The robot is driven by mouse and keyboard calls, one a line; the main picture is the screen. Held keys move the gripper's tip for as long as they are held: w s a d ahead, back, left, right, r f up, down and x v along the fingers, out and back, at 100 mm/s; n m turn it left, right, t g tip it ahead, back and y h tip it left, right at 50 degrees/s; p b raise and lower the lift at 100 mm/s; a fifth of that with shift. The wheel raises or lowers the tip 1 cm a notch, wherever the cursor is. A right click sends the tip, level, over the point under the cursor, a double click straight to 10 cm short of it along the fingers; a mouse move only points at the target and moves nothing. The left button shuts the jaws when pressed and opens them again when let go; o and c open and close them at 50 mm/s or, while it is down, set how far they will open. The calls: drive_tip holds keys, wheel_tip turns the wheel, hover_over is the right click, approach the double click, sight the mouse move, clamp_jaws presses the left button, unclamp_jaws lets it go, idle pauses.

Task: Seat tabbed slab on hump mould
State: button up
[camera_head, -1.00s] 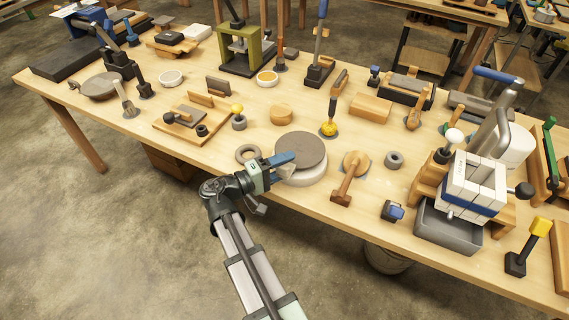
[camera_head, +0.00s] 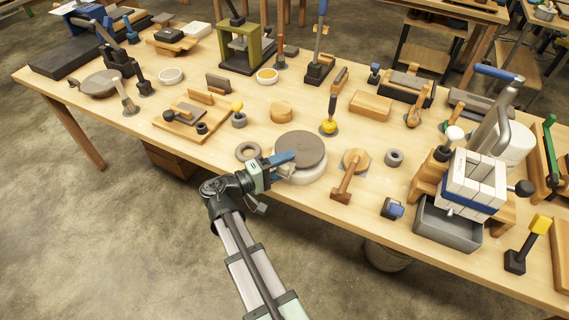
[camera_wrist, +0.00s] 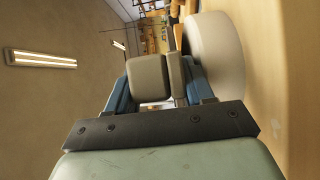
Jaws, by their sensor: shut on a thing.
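The tabbed slab (camera_head: 300,147) is a flat grey-brown disc at the middle of the bench in the head view. The hump mould (camera_head: 307,176) is the white round body directly under it and mostly covered. My gripper (camera_head: 283,160), with blue fingers, comes in from the front left and is shut on the slab's tab. In the wrist view the tab (camera_wrist: 148,77) sits between the fingers, with the slab's edge (camera_wrist: 178,76) beyond it and the pale mould (camera_wrist: 216,55) close beside. The slab looks roughly level; whether it touches the mould cannot be told.
A grey ring (camera_head: 248,151) lies just left of the mould. A wooden puck (camera_head: 281,112) is further back. The bench's front edge is near my arm.

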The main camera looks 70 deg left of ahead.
drive_tip(key=shift+f, duration=0.25)
idle(1.1)
drive_tip(key=o, duration=1.2)
drive_tip(key=shift+c, duration=0.2)
drive_tip(key=shift+s+d, duration=0.15)
drive_tip(key=shift+s, duration=0.75)
drive_tip(key=shift+s+d, duration=0.15)
drive_tip(key=shift+s, duration=0.7)
drive_tip(key=o, duration=0.6)
drive_tip(key=shift+c, duration=0.2)
